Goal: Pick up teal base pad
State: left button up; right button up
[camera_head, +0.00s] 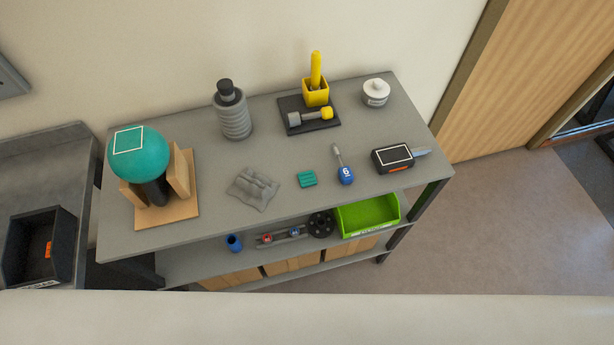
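A small teal-green ridged pad (307,178) lies flat on the grey top of the shelf table (272,208), near the middle of its front part. It stands apart from the crumpled grey cloth-like piece (253,188) on its left and the blue-ended screwdriver-like tool (345,174) on its right. A larger teal dome (139,152) with a white square outline sits on a wooden stand at the left end. Neither of my grippers shows in the head view.
Behind the pad are a dark tray (322,124) with a yellow holder and hammer-like tool, a ribbed grey bottle (232,112) and a white jar (376,92). A black-orange device (392,158) lies right. A green bin (367,214) sits on the shelf below.

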aim_at(306, 179)
jog(key=i+l, duration=0.1)
jog(key=l, duration=0.3)
jog(key=i+l+u, duration=0.1)
jog(key=l+u, duration=0.25)
jog(key=l, duration=0.55)
jog(key=l+u, duration=0.4)
jog(key=l, duration=0.5)
jog(key=u, duration=0.45)
